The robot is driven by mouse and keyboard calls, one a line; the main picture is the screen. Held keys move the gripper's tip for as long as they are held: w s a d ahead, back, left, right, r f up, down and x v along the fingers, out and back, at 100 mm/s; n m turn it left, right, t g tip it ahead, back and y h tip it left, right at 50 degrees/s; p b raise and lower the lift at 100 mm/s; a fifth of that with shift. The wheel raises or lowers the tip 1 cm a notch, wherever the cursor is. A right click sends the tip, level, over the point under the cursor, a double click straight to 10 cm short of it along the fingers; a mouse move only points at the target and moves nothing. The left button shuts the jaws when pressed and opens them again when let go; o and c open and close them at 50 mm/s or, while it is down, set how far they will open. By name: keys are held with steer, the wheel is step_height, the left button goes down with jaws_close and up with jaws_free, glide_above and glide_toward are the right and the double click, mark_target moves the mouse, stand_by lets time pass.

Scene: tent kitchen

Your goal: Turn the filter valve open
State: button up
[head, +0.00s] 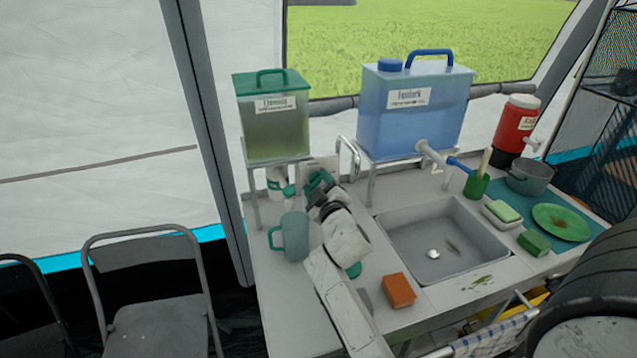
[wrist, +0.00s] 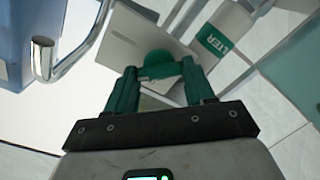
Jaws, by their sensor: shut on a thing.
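The filter (wrist: 225,35) is a white cylinder with a green label, at the upper right of the wrist view. In the head view the filter (head: 274,180) stands under the green-lidded tank (head: 277,128). A round green knob (wrist: 158,60), which appears to be the filter valve, sits in front of a pale plate (wrist: 140,38). My gripper (wrist: 160,73) is shut on this knob, one green finger at each side. In the head view my gripper (head: 318,183) is beside the filter and partly hides the knob. I cannot tell how far the valve is turned.
A blue water jug (head: 412,112) stands on a metal rack to the right; its bent metal tube (wrist: 70,60) is near my gripper. A green mug (head: 292,236) stands close to my arm. The sink (head: 440,235) and an orange block (head: 398,290) lie to the right.

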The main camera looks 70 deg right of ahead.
steer(key=n+p, duration=0.1)
steer(key=n, duration=0.4)
steer(key=shift+a+f+n, duration=0.1)
steer(key=shift+n, duration=0.2)
steer(key=shift+f+n+p, duration=0.1)
steer(key=shift+n+p, duration=0.35)
steer(key=shift+n, duration=1.35)
steer(key=o, duration=1)
steer(key=shift+o, duration=0.2)
steer(key=b+v, duration=0.3)
steer(key=v, duration=0.7)
steer(key=shift+s+a, duration=0.25)
steer(key=shift+a, duration=0.05)
